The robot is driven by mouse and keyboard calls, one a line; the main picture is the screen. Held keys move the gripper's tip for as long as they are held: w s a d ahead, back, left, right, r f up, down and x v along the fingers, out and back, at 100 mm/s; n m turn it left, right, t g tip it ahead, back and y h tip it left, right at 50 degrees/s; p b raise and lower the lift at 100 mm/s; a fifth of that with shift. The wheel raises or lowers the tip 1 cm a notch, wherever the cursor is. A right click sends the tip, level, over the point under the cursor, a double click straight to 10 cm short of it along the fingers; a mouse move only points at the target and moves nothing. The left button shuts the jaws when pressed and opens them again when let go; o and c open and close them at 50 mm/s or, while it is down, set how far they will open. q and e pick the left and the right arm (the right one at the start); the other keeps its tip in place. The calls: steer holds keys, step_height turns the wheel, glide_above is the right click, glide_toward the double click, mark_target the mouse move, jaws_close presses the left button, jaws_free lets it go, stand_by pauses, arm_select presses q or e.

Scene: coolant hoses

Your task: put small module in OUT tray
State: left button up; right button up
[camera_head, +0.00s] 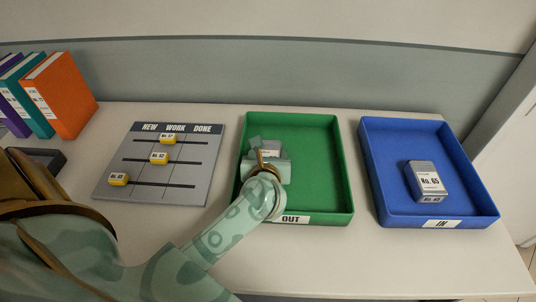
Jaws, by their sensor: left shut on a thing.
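The green OUT tray (318,199) stands in the middle of the table. My left gripper (265,154) is over the left part of this tray, its arm coming in from the lower left. It is shut on a small grey module (270,146), which is mostly hidden behind the gripper. I cannot tell whether the module touches the tray floor. Another grey module, labelled No. 65 (426,179), sits in the blue IN tray (380,165) on the right. My right gripper is not in view.
A grey board (202,150) with NEW, WORK and DONE columns and yellow sliders lies left of the OUT tray. An orange binder (66,97) and other binders stand at the back left. A wall runs behind the table. The front right of the table is clear.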

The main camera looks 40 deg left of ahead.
arm_select(q)
steer(key=o, duration=0.8)
steer(key=shift+f, duration=0.15)
steer(key=o, duration=0.5)
steer(key=shift+c, duration=0.2)
steer(key=shift+r, duration=0.3)
steer(key=p+v, duration=0.1)
steer(key=v, duration=1.1)
steer(key=shift+p, duration=0.4)
